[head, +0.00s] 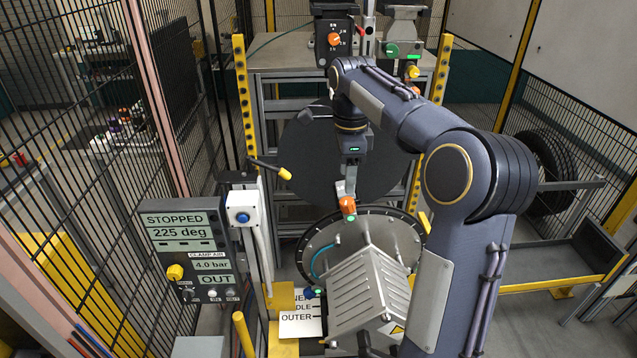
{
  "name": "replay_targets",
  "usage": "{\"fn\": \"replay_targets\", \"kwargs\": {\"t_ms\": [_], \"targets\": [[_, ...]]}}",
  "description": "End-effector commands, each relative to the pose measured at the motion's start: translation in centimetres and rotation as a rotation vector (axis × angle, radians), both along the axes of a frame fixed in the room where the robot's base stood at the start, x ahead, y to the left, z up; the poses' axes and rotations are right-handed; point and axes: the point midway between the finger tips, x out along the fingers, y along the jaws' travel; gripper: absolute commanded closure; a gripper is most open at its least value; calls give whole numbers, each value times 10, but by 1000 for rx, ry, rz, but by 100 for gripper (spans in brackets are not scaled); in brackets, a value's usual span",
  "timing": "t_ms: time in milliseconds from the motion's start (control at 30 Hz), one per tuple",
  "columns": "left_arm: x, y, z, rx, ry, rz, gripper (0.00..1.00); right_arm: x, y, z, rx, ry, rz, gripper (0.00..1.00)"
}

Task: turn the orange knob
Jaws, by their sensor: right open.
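The orange knob (334,39) sits on the front of a black box at the top centre, with small white marks around it. My right arm comes in from the lower right and bends over the middle. My right gripper (346,190) points down in front of a large dark disc, well below the orange knob and apart from it. The gripper is open, though its fingers overlap in this view. An orange piece with a green end (348,208) shows at the fingertips; I cannot tell whether they touch it. My left gripper is not in view.
A grey box with a green knob (392,49) stands right of the black box. A control panel (187,248) reads STOPPED, 225 deg. A round plate (325,240) and ribbed metal cover (368,290) lie below the gripper. Yellow posts (243,100) flank the bench.

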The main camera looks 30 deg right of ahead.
Motion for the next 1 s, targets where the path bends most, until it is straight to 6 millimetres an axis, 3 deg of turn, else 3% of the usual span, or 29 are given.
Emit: {"fn": "replay_targets", "kwargs": {"t_ms": [400, 767, 1000], "targets": [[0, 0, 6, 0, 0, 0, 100, -1, 1, -61, 1, 0, 5, 47], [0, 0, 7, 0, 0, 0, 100, -1, 1, -71, 2, -3, 6, 47], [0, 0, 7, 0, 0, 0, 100, -1, 1, -70, 2, -3, 6, 74]]}}
